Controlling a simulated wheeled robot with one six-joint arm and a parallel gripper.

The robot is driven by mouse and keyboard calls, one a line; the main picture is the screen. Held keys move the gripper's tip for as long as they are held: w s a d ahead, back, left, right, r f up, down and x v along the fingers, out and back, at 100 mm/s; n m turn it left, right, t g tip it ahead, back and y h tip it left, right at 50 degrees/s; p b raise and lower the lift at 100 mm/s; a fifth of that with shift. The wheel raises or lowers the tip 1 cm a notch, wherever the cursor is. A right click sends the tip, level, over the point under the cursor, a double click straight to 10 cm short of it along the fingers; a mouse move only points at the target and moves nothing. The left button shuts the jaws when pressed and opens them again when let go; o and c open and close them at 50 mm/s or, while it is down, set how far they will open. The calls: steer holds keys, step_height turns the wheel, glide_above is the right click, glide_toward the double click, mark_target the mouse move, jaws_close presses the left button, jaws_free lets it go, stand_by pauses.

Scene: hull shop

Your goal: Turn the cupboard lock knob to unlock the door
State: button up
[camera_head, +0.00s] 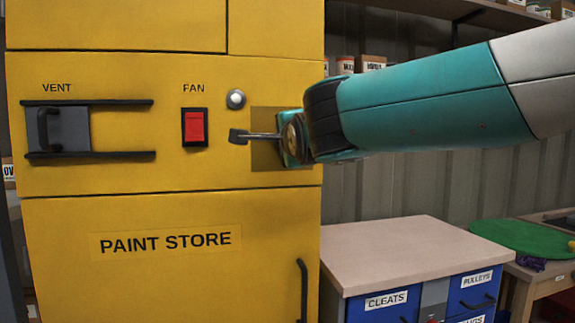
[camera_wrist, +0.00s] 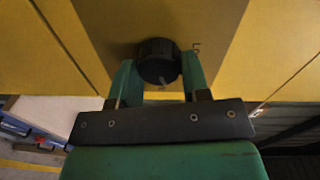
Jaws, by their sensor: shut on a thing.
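The black round lock knob (camera_wrist: 158,58) stands out from a darker plate (camera_wrist: 215,25) on the yellow cupboard, seen in the wrist view. A small light mark shows at its lower edge. My gripper (camera_wrist: 158,72) has one green finger on each side of the knob and is shut on it. In the head view my gripper (camera_head: 290,140) is at the right edge of the cupboard (camera_head: 60,240), in front of the plate (camera_head: 265,160), and hides the knob. The lower cupboard door (camera_head: 170,285), labelled PAINT STORE, sits flush, with a dark upright handle (camera_head: 303,290).
Left of my gripper are a red FAN switch (camera_head: 194,127), a round white button (camera_head: 236,99) and a VENT slide (camera_head: 65,130) between dark rails. A bench (camera_head: 410,255) with blue drawers stands at the lower right.

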steer(key=shift+f+m+b, duration=0.1)
steer(key=shift+m+b, duration=1.8)
steer(key=o, duration=0.9)
steer(key=shift+s, duration=0.1)
steer(key=b+v, duration=0.2)
steer(key=v, duration=1.5)
steer(key=shift+d, duration=0.2)
